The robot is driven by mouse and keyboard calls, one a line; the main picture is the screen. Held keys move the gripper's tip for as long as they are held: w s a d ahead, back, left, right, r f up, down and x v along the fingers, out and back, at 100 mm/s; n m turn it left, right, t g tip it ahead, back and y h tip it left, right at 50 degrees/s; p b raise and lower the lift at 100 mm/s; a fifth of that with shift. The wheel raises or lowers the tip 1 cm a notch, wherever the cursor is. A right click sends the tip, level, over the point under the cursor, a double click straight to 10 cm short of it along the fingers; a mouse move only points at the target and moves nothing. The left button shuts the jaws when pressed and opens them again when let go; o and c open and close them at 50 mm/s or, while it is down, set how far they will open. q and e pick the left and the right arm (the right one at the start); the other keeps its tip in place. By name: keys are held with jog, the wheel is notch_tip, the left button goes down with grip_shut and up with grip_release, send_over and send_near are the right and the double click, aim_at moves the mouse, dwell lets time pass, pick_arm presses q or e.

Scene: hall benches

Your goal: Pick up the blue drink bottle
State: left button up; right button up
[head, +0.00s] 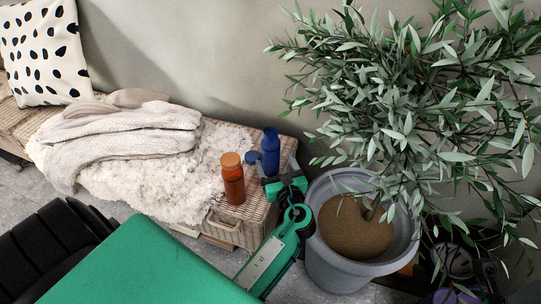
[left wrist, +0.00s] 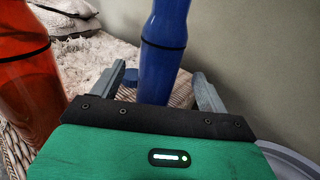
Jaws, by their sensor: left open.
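The blue drink bottle (head: 271,152) stands upright at the right end of the wicker bench (head: 226,228). My left gripper (head: 278,168) is at the bottle's near side, with its jaws apart. In the left wrist view the blue bottle (left wrist: 164,45) appears between the two open fingers of my left gripper (left wrist: 161,78), with gaps on both sides. I cannot tell how deep it sits between them. The bottle's lower end is hidden behind the gripper body there. My right gripper is not in view.
An orange bottle (head: 233,180) stands close to the left; it also shows in the left wrist view (left wrist: 25,75). A small blue item (head: 251,157) sits between the bottles. A fluffy throw (head: 175,185) covers the bench. A large potted plant (head: 330,265) stands right, its leaves overhanging.

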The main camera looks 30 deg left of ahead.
aim_at(274, 160)
pick_arm(q)
jog(key=x, duration=0.1)
jog(key=b+x, duration=0.2)
jog(key=x, duration=0.1)
jog(key=shift+a+f, duration=0.1)
jog(key=shift+f, duration=0.2)
jog(key=shift+w+a+r, duration=0.1)
jog(key=shift+w+a, duration=0.3)
jog(key=shift+a, duration=0.05)
jog(key=c, duration=1.2)
jog(key=shift+r, duration=0.1)
